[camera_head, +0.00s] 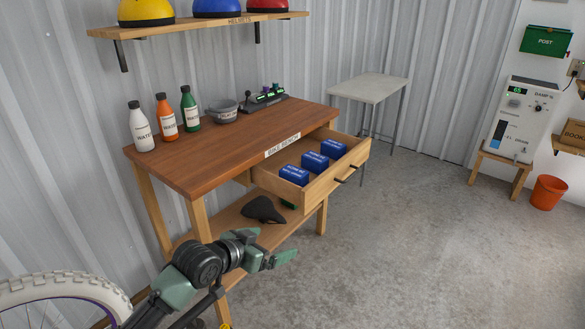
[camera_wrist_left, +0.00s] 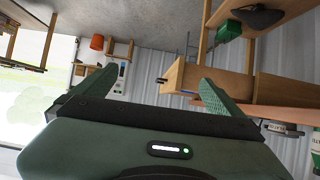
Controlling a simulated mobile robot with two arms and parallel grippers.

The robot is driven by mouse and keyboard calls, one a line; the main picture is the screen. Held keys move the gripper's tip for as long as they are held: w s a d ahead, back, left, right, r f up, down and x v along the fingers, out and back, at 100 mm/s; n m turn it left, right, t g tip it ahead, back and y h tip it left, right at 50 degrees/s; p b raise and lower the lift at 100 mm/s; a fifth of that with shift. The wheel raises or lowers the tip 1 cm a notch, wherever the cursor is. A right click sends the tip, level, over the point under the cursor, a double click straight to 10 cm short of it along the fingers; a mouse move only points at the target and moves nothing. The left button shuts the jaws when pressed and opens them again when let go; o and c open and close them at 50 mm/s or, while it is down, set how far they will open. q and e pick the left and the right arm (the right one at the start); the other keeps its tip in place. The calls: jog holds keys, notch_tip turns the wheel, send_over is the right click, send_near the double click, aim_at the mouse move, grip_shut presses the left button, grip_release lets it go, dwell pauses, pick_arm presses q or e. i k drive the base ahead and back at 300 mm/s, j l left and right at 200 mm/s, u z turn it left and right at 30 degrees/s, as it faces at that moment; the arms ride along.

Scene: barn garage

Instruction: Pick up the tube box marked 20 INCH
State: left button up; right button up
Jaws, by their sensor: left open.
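Three blue tube boxes stand in a row in the open wooden drawer (camera_head: 318,185) of the bench: a near one (camera_head: 294,175), a middle one (camera_head: 315,162) and a far one (camera_head: 333,149). Their white markings are too small for me to read, so I cannot tell which is 20 INCH. My left gripper (camera_head: 277,258) is open and empty, in front of the bench and lower in the picture than the drawer. In the left wrist view its two fingers stand wide apart, with the drawer (camera_wrist_left: 190,78) beyond them. My right gripper is not in view.
The bench top (camera_head: 225,140) holds several bottles and other items at its back. A black saddle (camera_head: 263,210) lies on the lower shelf. A bicycle wheel (camera_head: 60,285) is at lower left. A grey table (camera_head: 368,88) stands behind.

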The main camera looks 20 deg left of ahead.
aim_at(298, 177)
jog(key=i+j, duration=0.3)
jog(key=i, duration=0.15)
jog(key=i+j, duration=0.25)
jog(key=i, duration=0.25)
